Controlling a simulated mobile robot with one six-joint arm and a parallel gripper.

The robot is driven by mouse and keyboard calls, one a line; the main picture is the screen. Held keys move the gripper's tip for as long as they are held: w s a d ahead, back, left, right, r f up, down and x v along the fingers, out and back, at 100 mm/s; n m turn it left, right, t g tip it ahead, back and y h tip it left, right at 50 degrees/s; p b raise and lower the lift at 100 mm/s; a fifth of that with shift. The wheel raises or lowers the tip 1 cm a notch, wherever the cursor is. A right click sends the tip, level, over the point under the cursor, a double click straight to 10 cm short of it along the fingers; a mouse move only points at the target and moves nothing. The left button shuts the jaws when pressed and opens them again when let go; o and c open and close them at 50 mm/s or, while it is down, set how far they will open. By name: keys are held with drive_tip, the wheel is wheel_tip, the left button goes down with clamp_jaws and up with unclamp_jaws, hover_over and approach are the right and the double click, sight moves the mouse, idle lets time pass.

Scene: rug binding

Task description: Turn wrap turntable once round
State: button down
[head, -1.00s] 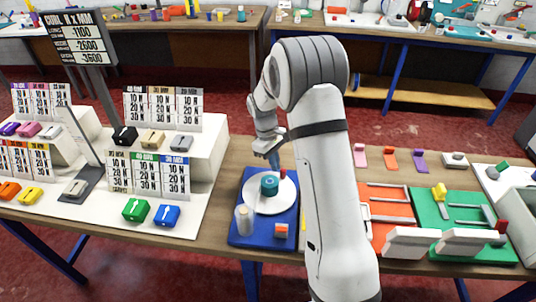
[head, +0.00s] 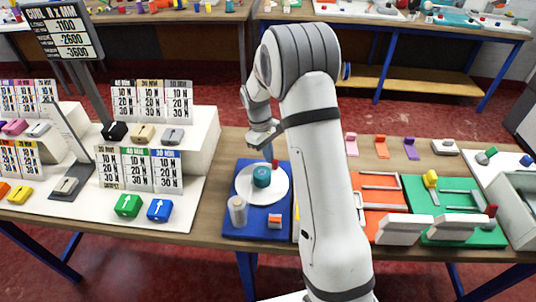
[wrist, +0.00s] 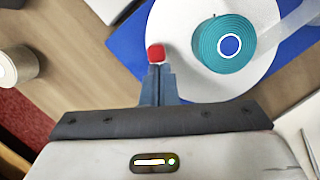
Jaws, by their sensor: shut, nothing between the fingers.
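The wrap turntable is a white disc (head: 276,193) on a blue base (head: 231,228). A teal roll (head: 262,176) stands at its middle, and a small red knob (head: 275,163) stands near its far rim. In the head view my gripper (head: 268,152) is over the disc's far edge.
A pale cylinder (head: 237,211) and an orange-topped block (head: 275,221) stand on the blue base's near side. Orange and green boards (head: 455,232) with bars lie to the right. Price cards and coloured blocks (head: 128,205) fill the left display. My arm hides part of the table.

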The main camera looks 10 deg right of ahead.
sight(278, 160)
drive_tip(key=shift+s+d+m, duration=0.1)
drive_tip(key=shift+d+m, duration=0.1)
drive_tip(key=shift+m, duration=0.2)
drive_tip(key=shift+s+d+m+g+y+b, duration=0.15)
drive_tip(key=shift+s+d+m+y+b, duration=0.3)
drive_tip(key=shift+m, duration=0.65)
drive_tip(key=shift+s+d+m+g+y+b, duration=0.2)
drive_tip(key=shift+s+d+m, duration=0.4)
drive_tip(key=shift+m, duration=0.5)
drive_tip(key=shift+s+d+m+y+b, duration=0.15)
drive_tip(key=shift+s+d+m+b, duration=0.1)
drive_tip(key=shift+s+m, duration=0.4)
drive_tip(key=shift+s+d+m+y+b, duration=0.1)
drive_tip(key=shift+s+d+m+b, duration=0.15)
drive_tip(key=shift+m, duration=0.7)
drive_tip(key=shift+s, duration=0.15)
